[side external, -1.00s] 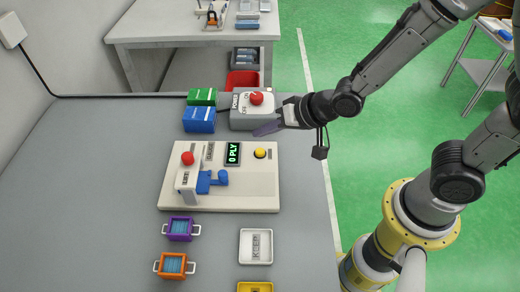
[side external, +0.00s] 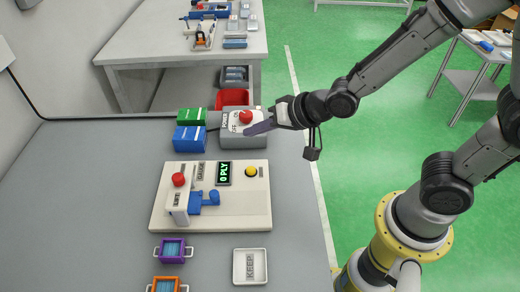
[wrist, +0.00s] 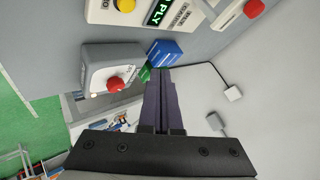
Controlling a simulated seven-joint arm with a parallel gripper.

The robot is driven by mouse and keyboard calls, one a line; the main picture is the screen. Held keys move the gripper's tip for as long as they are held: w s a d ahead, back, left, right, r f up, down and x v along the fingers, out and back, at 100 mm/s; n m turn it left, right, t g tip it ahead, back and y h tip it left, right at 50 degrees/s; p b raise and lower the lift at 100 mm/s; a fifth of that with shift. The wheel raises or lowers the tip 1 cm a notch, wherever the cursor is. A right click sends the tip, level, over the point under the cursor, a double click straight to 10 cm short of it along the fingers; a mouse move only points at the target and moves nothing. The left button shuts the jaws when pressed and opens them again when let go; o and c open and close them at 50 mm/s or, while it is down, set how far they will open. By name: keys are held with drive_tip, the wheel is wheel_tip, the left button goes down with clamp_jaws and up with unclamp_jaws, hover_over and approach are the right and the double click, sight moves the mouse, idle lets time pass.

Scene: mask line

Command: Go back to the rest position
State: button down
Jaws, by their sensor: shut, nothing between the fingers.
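My gripper (side external: 247,132) is shut and empty. In the side external view its dark fingers overlap the right part of the grey power box (side external: 228,142); I cannot tell how far above it they are. The box bears a red button (side external: 246,116) and ON/OFF lettering. In the wrist view the shut fingers (wrist: 160,72) point away from the camera, with the red button (wrist: 115,85) apart on their left.
A blue box (side external: 189,139) and a green box (side external: 192,116) stand left of the power box. A white machine board (side external: 240,208) has a 0 PLY display (side external: 224,174). A white KEEP tray (side external: 240,252) and purple bin (side external: 172,246) lie in front.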

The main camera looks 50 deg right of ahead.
drive_tip(key=s+d+r+t+h, duration=0.1)
drive_tip(key=s+d+r, duration=0.2)
drive_tip(key=d+r, duration=0.3)
drive_tip(key=s+d+r+h, duration=0.1)
drive_tip(key=s+d+r, duration=0.2)
drive_tip(key=r, duration=0.4)
drive_tip(key=s+d+f+n+g, duration=0.1)
drive_tip(key=s+n+g, duration=0.1)
drive_tip(key=s, duration=0.5)
drive_tip(key=s+d+f+n+g+h, duration=0.1)
drive_tip(key=s+f+n+g, duration=0.1)
drive_tip(key=s, duration=0.6)
drive_tip(key=shift+d+f+n+g, duration=0.15)
drive_tip(key=shift+d+n+g, duration=0.2)
drive_tip(key=shift+n+g, duration=0.25)
